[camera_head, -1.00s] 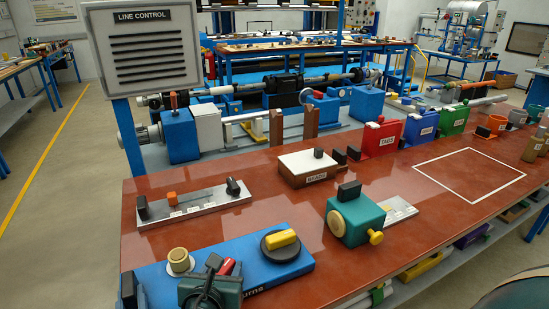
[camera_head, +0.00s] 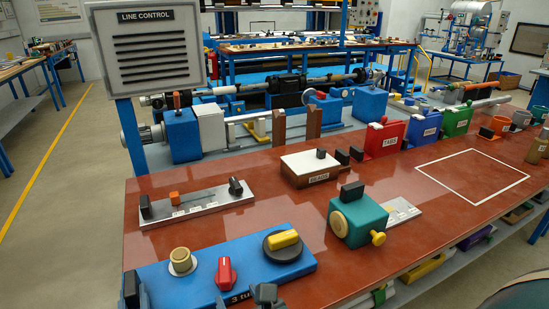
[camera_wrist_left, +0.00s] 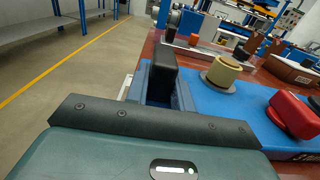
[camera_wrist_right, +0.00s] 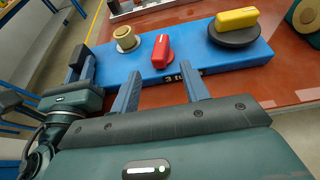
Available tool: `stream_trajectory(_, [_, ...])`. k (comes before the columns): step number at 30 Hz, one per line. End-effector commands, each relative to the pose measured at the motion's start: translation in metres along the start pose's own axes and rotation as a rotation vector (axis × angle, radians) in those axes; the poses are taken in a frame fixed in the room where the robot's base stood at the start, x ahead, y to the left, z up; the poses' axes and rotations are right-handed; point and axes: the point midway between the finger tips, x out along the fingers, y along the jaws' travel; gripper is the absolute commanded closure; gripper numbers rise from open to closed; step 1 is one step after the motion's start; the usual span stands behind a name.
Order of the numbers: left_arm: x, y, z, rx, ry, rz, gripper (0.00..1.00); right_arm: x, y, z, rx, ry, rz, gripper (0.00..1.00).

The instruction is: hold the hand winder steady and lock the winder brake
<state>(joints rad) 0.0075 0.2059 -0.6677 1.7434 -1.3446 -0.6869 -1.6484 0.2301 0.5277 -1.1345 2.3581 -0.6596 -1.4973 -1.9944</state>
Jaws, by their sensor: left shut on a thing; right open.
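The hand winder has a blue base (camera_head: 205,266) on the red-brown bench. It carries a brass-coloured knob (camera_head: 181,260), a red knob (camera_head: 227,273) and a yellow handle (camera_head: 283,239) on a black disc. A black block (camera_wrist_left: 163,72) stands at the base's left end. My left gripper (camera_wrist_left: 161,88) is shut on this block; in the head view only the block (camera_head: 131,289) shows clearly. My right gripper (camera_wrist_right: 160,86) is open and empty at the base's near edge, its fingertips short of the red knob, which also shows in the right wrist view (camera_wrist_right: 161,52).
A grey switch strip (camera_head: 197,203) lies behind the winder. A teal block (camera_head: 357,219) with knobs stands to its right. A white-topped BEADS box (camera_head: 310,167) and coloured bins (camera_head: 385,139) stand further back. A white-outlined area (camera_head: 472,176) at right is clear.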

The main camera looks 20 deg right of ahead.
Motion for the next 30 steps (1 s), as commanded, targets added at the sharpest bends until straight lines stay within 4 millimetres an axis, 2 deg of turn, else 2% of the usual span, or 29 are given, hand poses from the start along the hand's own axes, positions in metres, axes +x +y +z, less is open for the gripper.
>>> stream_trajectory(14, [0.0, 0.0, 0.0, 0.0, 0.0, 0.0, 1.0, 0.011, -0.089, -0.038, -0.266, -0.007, -0.347, 0.55])
stream_trajectory(22, [0.0, 0.0, 0.0, 0.0, 0.0, 0.0, 1.0, 0.003, -0.14, -0.055, -0.439, -0.014, -0.545, 0.55])
stream_trajectory(30, [0.0, 0.0, 0.0, 0.0, 0.0, 0.0, 1.0, -0.013, -0.19, -0.066, -0.633, -0.029, -0.743, 0.55])
